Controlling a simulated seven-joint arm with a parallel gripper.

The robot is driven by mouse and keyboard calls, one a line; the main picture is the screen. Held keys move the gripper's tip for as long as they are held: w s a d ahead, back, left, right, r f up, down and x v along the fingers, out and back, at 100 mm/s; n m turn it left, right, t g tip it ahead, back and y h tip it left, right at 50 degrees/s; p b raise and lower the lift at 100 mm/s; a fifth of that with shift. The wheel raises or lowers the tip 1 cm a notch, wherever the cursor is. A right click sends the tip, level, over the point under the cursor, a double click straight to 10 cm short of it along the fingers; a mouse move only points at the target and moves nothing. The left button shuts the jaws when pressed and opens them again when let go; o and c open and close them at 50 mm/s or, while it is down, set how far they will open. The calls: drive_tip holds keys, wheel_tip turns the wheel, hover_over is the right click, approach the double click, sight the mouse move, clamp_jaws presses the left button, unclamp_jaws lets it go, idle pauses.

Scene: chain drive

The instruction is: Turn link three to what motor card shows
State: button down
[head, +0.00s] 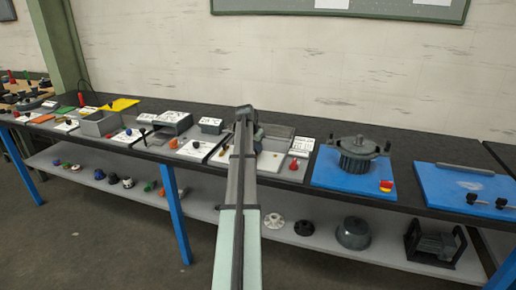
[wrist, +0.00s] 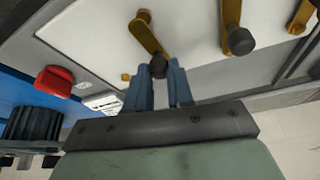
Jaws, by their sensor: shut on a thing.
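In the wrist view a white panel (wrist: 105,30) carries several brass links (wrist: 150,38) with dark round knobs. My gripper (wrist: 161,72) has its two blue-grey fingers on either side of the dark knob (wrist: 158,64) at the end of the leftmost link, shut on it. A second link with a dark knob (wrist: 240,41) is to the right, and another (wrist: 302,16) is at the upper right edge. No link number is readable. A small white card (wrist: 103,102) lies left of the gripper; its marks are unreadable. In the head view my arm hides the fingertips.
A red knob (wrist: 54,80) is left of the panel; it also shows in the head view (head: 293,164). A finned dark motor (head: 357,155) stands on a blue board (head: 325,175) to the right. Other panels and boxes crowd the bench to the left.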

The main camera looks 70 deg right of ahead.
drive_tip(key=shift+w+m, duration=0.2)
drive_tip(key=shift+m, duration=0.2)
idle(0.3)
drive_tip(key=c, duration=1.3)
unclamp_jaws()
drive_tip(key=shift+o, duration=0.2)
drive_tip(key=shift+r, duration=0.1)
drive_tip(key=v, duration=1.3)
drive_tip(key=shift+w+r, duration=0.2)
drive_tip(key=shift+r, duration=0.1)
